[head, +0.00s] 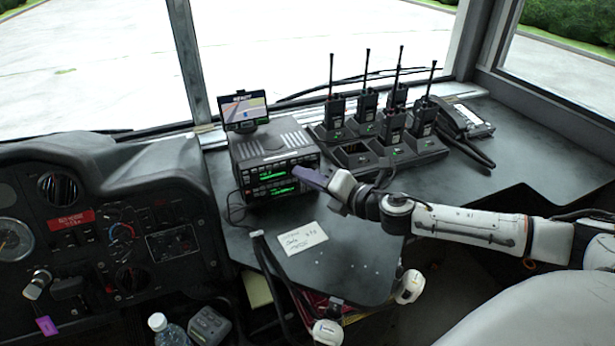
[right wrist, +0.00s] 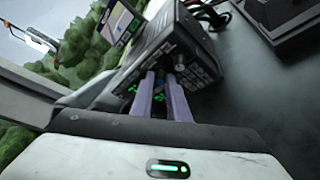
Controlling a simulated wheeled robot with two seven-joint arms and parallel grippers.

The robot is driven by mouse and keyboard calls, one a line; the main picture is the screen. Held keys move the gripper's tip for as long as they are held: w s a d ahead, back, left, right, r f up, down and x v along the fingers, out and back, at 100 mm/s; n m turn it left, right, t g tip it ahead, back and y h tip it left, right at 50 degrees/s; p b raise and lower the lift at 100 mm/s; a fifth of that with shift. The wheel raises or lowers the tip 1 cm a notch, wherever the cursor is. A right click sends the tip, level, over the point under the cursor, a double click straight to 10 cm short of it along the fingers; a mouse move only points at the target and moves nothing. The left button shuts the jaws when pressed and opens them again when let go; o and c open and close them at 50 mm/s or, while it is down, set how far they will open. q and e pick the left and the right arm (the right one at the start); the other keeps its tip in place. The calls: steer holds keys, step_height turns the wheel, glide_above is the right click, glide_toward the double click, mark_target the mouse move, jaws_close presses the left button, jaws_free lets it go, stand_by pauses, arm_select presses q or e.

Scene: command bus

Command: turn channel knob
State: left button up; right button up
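The radio (head: 268,150) is a black box with green lit displays and small buttons on its front, standing on the dark console. In the right wrist view its front panel (right wrist: 198,70) fills the middle. A small round dark knob (right wrist: 180,67) shows just beyond the right-hand fingertip; I cannot tell whether it is the channel knob. My right gripper (head: 308,178) is at the right part of the radio's front. Its two purple fingers (right wrist: 160,77) are apart, with a narrow gap, tips close to the panel. The fingers hide part of the panel. My left gripper is not in view.
A small map screen (head: 243,108) stands behind the radio. Several handheld radios with antennas stand in a charger (head: 352,158) to the right. A paper note (head: 300,238) lies in front of the radio. The dashboard (head: 100,240) is at left, with a bottle (head: 167,332) below.

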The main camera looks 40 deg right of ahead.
jaws_close()
steer(key=f+m+b, duration=0.1)
steer(key=b, duration=0.3)
steer(key=shift+f+m+t+y, duration=0.1)
steer(key=shift+m+t+y, duration=0.2)
steer(key=shift+m+t, duration=0.1)
steer(key=shift+m+b, duration=0.6)
steer(key=shift+b, duration=0.45)
steer(key=shift+r+m+t+y, duration=0.3)
steer(key=shift+r+t, duration=0.05)
steer(key=shift+t, duration=0.05)
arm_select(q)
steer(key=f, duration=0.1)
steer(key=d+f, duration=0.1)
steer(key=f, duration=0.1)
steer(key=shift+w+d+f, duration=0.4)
arm_select(e)
steer(key=o, duration=0.6)
jaws_free()
steer(key=shift+c, duration=0.2)
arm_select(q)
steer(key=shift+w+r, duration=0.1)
